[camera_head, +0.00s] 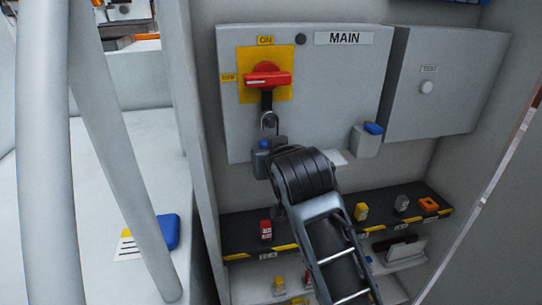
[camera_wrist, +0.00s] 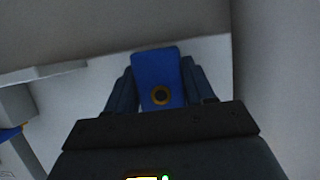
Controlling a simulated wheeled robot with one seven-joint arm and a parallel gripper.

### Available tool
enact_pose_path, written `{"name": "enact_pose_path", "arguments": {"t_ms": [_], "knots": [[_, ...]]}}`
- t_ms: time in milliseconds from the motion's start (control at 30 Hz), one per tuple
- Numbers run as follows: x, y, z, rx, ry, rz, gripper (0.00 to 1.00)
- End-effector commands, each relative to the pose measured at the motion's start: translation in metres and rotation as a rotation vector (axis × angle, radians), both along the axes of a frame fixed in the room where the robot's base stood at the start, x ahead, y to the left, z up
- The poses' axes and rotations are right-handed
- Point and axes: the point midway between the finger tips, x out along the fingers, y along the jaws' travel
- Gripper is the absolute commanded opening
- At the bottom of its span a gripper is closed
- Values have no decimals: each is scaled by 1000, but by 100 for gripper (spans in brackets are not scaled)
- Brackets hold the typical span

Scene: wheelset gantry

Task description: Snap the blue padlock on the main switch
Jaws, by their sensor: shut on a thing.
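The main switch (camera_head: 267,78) has a red handle lying level on a yellow plate, on the grey box marked MAIN. A dark tab hangs below the handle. The blue padlock (camera_wrist: 155,72) is upright between my gripper's fingers in the wrist view, with its brass keyhole facing the camera. In the head view my gripper (camera_head: 268,157) is shut on it just below the tab, hiding most of its body. The metal shackle (camera_head: 268,121) rises to the tab's lower end. I cannot tell whether it passes through the tab or is closed.
A grey holder with a blue top (camera_head: 373,129) is at the box's lower right. Below, a dark shelf (camera_head: 330,224) carries red, yellow, grey and orange items. A blue object (camera_head: 165,233) lies at left.

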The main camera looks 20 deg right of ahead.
Motion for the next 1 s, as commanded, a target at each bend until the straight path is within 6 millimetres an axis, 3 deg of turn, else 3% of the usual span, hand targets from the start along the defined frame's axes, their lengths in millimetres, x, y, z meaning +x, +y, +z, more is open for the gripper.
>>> {"name": "enact_pose_path", "arguments": {"t_ms": [233, 267, 567, 833, 1000], "knots": [[6, -1, 1, 1, -2, 0, 19], [6, -1, 1, 1, -2, 0, 54], [6, -2, 1, -1, -1, -1, 83], [4, -1, 0, 0, 0, -1, 83], [-12, 2, 6, -1, -1, 0, 83]]}}
